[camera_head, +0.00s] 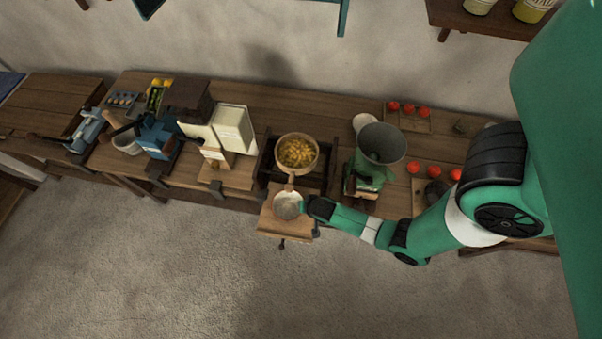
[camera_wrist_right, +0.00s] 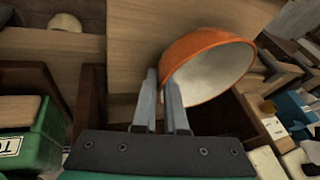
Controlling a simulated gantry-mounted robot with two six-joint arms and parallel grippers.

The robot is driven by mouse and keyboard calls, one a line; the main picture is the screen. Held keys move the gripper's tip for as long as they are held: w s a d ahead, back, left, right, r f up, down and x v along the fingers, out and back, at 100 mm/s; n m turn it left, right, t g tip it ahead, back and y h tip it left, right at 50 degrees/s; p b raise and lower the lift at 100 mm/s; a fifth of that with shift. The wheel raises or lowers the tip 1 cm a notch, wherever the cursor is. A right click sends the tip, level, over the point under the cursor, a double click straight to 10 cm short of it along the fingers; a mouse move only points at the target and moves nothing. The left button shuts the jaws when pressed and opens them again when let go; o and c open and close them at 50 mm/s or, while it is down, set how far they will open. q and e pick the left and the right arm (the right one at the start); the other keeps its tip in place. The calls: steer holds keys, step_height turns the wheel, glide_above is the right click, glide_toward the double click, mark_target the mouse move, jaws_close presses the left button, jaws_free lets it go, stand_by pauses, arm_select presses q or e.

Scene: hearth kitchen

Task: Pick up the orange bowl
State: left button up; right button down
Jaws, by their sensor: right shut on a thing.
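The orange bowl (camera_wrist_right: 208,62) has an orange outside and a pale inside. In the right wrist view it is tilted, with its rim at the fingers of my right gripper (camera_wrist_right: 165,90). The two fingers are close together and shut on the bowl's near-left edge. In the head view the bowl (camera_head: 287,205) shows mainly its pale inside, above a small wooden board (camera_head: 268,226) at the counter's front. My right gripper (camera_head: 304,206) reaches it from the right. I cannot tell whether the bowl touches the board. My left gripper is not in view.
A round pan of yellowish food (camera_head: 297,152) stands just behind the bowl. A green machine with a grey hopper (camera_head: 381,145) stands to the right, near my arm. A blue device (camera_head: 157,137) and cream boxes (camera_head: 232,127) are to the left. The floor in front is clear.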

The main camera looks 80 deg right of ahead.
steer(key=r+p, duration=0.1)
steer(key=r, duration=0.1)
steer(key=r+p, duration=0.1)
steer(key=r, duration=0.1)
steer(key=a+r, duration=0.1)
steer(key=r, duration=0.2)
steer(key=shift+p, duration=0.4)
steer(key=a+p, duration=0.7)
steer(key=a, duration=1.1)
steer(key=shift+a+f+p, duration=0.25)
steer(key=shift+f+p, duration=0.1)
